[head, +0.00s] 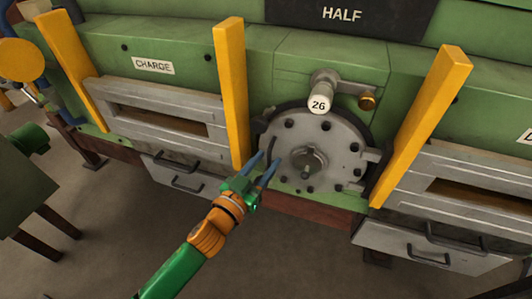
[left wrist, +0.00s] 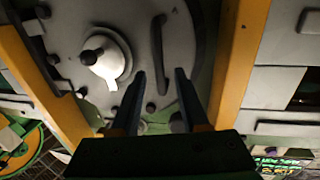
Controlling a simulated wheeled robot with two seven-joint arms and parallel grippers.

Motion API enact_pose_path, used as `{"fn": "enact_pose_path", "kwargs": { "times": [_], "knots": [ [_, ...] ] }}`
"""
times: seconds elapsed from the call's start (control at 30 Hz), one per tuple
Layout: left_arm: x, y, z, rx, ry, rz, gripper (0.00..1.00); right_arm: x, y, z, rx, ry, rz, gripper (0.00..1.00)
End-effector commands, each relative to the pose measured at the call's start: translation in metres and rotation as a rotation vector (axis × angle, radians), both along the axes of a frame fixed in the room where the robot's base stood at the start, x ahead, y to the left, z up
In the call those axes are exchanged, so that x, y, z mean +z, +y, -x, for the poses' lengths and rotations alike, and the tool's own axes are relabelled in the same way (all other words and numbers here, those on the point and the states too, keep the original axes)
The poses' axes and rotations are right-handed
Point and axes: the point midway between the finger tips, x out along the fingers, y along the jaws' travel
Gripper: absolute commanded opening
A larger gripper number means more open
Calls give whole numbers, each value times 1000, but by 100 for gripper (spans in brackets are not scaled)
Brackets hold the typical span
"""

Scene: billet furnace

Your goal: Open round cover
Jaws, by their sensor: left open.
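The round cover (head: 335,150) is a grey bolted disc on the green furnace front, with a central hub (head: 308,160). It looks closed against the front. A dark curved bar handle (head: 272,147) sits on its left side. My left gripper (head: 267,167) is at the cover's lower left, fingers pointing at the handle. In the left wrist view the cover (left wrist: 195,20) fills the top, and the handle (left wrist: 157,50) lines up between the two open fingertips (left wrist: 159,74). I cannot tell how much depth separates them. My right gripper is not in view.
Yellow posts stand left (head: 232,95) and right (head: 425,125) of the cover. A grey fitting marked 26 (head: 319,103) juts out above it. Slotted grey doors (head: 160,120) and drawers (head: 185,178) flank it. The floor (head: 300,255) in front is clear.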

Motion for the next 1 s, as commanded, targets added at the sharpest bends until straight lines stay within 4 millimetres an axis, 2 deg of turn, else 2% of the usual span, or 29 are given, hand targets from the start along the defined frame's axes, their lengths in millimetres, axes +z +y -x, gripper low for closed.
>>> {"fn": "enact_pose_path", "kwargs": {
  "times": [0.13, 0.43, 0.47, 0.6, 1.0],
  "knots": [
    [-1, -7, -14, 1, 1, -2, 45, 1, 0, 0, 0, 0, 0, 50],
    [-1, -9, -17, 1, 2, -1, 45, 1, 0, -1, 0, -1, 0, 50],
    [-1, -9, -17, 1, 2, -1, 39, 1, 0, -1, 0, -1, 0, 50],
    [-1, -9, -17, 1, 2, -1, 2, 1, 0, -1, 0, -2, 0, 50],
    [-1, -9, -17, 1, 3, -1, 0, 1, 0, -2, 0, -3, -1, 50]
  ]
}}
